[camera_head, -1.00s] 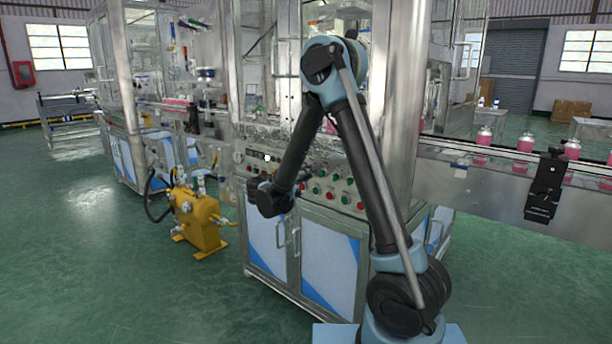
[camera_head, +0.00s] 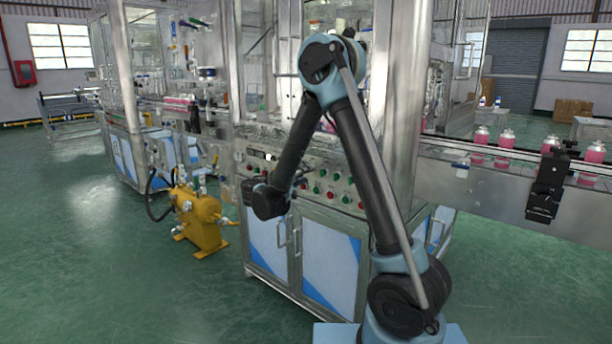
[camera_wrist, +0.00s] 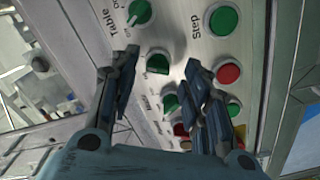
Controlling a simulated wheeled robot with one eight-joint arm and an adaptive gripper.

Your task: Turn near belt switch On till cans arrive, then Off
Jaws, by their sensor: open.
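The control panel (camera_head: 325,183) on the front of the machine carries green and red controls. In the wrist view, a green rotary switch (camera_wrist: 158,63) lies between my fingertips, with another green switch (camera_wrist: 170,103) below it. Their labels are too blurred to read; the top-left switch (camera_wrist: 140,12) is labelled "Table". My gripper (camera_wrist: 161,62) is open, fingers on either side of the middle green switch; whether they touch it I cannot tell. In the head view my gripper is small at the panel. Pink cans (camera_head: 506,141) with white tops stand on the belt (camera_head: 450,148) at right.
Green (camera_wrist: 223,20) and red (camera_wrist: 228,73) push buttons sit close to my right finger. A black sensor box (camera_head: 545,187) hangs on the belt's side. A yellow pump (camera_head: 200,220) stands on the floor at left. The green floor in front is clear.

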